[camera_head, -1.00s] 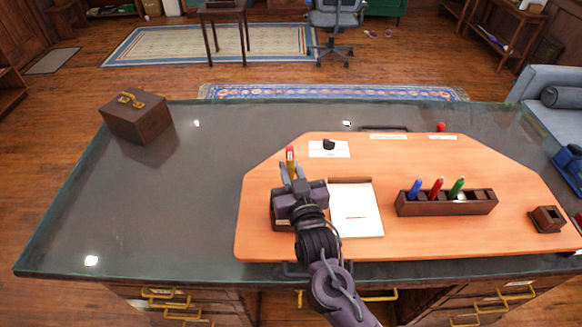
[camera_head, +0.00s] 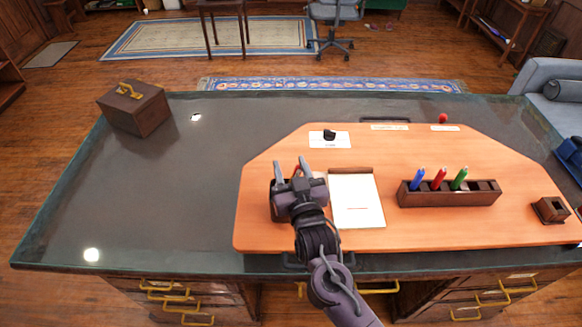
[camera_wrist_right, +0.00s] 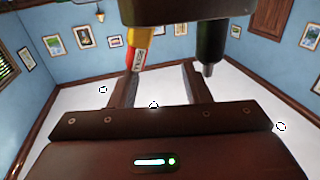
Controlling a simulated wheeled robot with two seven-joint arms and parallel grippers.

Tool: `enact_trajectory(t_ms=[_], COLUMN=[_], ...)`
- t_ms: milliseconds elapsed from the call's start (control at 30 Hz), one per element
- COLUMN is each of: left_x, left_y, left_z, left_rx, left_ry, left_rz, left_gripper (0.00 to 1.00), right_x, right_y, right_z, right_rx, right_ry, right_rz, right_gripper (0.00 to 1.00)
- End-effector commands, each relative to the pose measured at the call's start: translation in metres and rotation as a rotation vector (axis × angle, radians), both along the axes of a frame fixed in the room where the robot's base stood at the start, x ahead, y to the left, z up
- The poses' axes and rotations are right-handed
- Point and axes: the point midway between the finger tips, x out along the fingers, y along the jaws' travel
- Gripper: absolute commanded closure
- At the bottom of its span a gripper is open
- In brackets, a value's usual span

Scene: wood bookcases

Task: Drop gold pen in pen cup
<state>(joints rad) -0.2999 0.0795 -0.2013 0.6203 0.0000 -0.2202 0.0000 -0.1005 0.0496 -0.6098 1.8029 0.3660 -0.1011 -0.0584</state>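My right gripper (camera_head: 292,168) is over the left part of the orange desk pad, its two fingers spread apart. A red end of the gold-yellow pen shows between and behind them; the rest is hidden in the head view. In the right wrist view, which looks upside down, the gold-yellow pen (camera_wrist_right: 137,48), with a red labelled end, is beside the left finger. It sticks out of a dark block (camera_wrist_right: 175,8), with a dark pen-like thing (camera_wrist_right: 212,45) beside it. I cannot tell for sure that this block is the pen cup. My left gripper is not in view.
A wooden holder (camera_head: 448,198) carries blue, red and green pens. A notepad (camera_head: 356,205) lies right of my gripper. A small dark wooden holder (camera_head: 551,210) stands at far right, and a brown box (camera_head: 134,108) at back left. The desk's left side is mostly clear.

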Motion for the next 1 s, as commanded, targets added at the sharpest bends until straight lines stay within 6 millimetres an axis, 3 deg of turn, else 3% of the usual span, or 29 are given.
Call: enact_trajectory(t_ms=[267,700,1000], left_x=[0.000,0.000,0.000], left_y=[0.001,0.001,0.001], left_z=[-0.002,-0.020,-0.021], left_rx=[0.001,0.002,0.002], left_ry=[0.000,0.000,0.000], left_rz=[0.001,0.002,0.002], left_gripper=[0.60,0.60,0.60], right_x=[-0.004,-0.068,-0.076], right_y=[-0.001,-0.017,-0.019], right_z=[-0.001,-0.003,-0.001], right_rx=[0.000,0.000,-0.001], right_ry=[0.001,0.002,0.000], right_rz=[0.001,0.001,0.000], right_gripper=[0.57,0.57,0.57])
